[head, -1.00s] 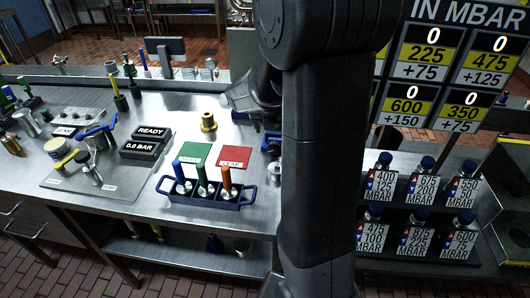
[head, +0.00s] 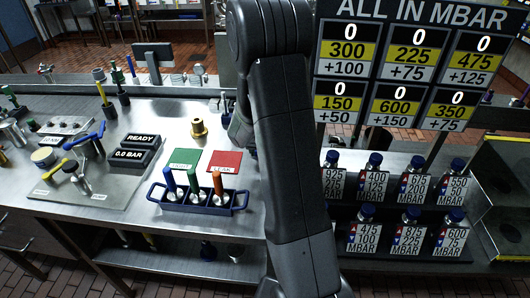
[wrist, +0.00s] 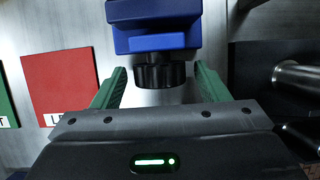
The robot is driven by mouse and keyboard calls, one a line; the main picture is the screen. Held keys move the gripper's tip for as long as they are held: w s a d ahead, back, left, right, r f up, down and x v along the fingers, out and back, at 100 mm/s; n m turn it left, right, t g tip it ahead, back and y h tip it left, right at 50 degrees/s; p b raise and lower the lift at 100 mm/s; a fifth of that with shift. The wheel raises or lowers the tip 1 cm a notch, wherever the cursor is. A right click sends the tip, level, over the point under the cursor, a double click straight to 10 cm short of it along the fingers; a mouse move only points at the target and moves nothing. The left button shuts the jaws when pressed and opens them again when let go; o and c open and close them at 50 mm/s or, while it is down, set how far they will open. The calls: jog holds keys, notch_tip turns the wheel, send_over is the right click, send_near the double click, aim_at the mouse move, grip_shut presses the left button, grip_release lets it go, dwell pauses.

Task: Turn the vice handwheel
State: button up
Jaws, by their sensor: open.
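The vice shows in the wrist view as a blue block (wrist: 155,30) at top centre. Its black ribbed handwheel (wrist: 160,76) faces my gripper. My gripper (wrist: 161,72) is open, with one green finger on each side of the handwheel. A gap shows between each finger and the wheel, so I cannot see any contact. In the head view my arm hides the vice and the gripper.
A red card (head: 224,161) and a green card (head: 185,160) lie left of my arm. A blue rack (head: 200,203) with coloured-handled tools stands in front of them. A brass fitting (head: 198,128) stands behind. Labelled bottles (head: 365,215) stand right of my arm.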

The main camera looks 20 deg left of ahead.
jog(key=c, duration=1)
jog(key=shift+y+p, duration=0.3)
jog(key=shift+p, duration=0.5)
jog(key=shift+w+f+y, duration=0.1)
jog(key=shift+y, duration=0.2)
jog(key=y+b, duration=0.1)
jog(key=b, duration=0.6)
jog(key=shift+d+f+m+g+b, duration=0.1)
jog(key=shift+f+m+g+b, duration=0.2)
jog(key=shift+f, duration=0.05)
jog(key=y+b, duration=0.1)
jog(key=b, duration=0.9)
jog(key=shift+y, duration=0.3)
jog(key=y+b, duration=0.1)
jog(key=b, duration=0.6)
jog(key=shift+d+m+b, duration=0.1)
jog(key=shift+m+b, duration=0.2)
jog(key=shift+b, duration=0.1)
jog(key=shift+r+g+y+b, duration=0.35)
jog(key=shift+y+b, duration=0.15)
jog(key=shift+b, duration=1.6)
